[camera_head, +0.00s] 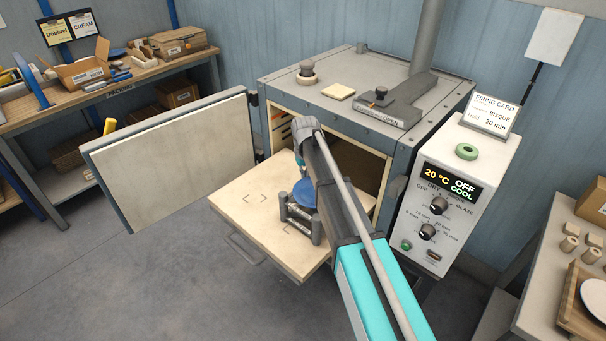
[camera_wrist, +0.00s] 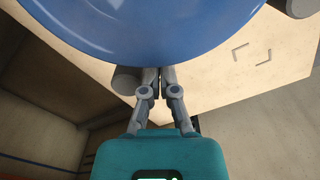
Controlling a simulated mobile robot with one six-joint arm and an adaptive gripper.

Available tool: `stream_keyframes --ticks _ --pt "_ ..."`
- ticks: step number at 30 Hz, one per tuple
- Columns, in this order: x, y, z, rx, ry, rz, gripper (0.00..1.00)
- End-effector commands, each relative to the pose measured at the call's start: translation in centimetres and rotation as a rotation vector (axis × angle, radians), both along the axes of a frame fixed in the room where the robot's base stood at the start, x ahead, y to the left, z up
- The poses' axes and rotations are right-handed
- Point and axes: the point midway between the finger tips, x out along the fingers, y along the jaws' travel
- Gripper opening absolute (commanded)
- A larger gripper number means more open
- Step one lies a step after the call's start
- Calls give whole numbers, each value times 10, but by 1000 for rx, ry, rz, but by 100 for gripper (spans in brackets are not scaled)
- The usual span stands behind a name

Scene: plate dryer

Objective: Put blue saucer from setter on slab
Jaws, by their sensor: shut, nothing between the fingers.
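The blue saucer (camera_head: 304,193) rests on the grey setter (camera_head: 297,222), which stands on the right part of the pale slab (camera_head: 222,205) in front of the open kiln. My arm partly covers both in the head view. In the wrist view the saucer (camera_wrist: 150,30) fills the top, and a grey post of the setter (camera_wrist: 126,80) shows below its rim. My gripper (camera_wrist: 158,76) is shut and empty, its fingertips close to the saucer's near rim; I cannot tell whether they touch it. Corner marks show on the bare slab (camera_wrist: 215,80).
The kiln door (camera_head: 175,155) is swung open to the left. The kiln (camera_head: 330,75) stands behind the slab, with a control box (camera_head: 450,190) at its right. The slab's left part, with corner marks, is clear. Tables stand at the far left and right edge.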

Motion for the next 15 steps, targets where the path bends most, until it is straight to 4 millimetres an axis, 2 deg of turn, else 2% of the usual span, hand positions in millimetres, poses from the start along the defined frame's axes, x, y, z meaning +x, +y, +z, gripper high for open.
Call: stream_keyframes --ticks 5,12,15 --pt "-7 -3 0 0 0 0 0" --pt "-42 -17 0 0 0 -1 0" --pt "-50 -20 0 0 0 -1 0"
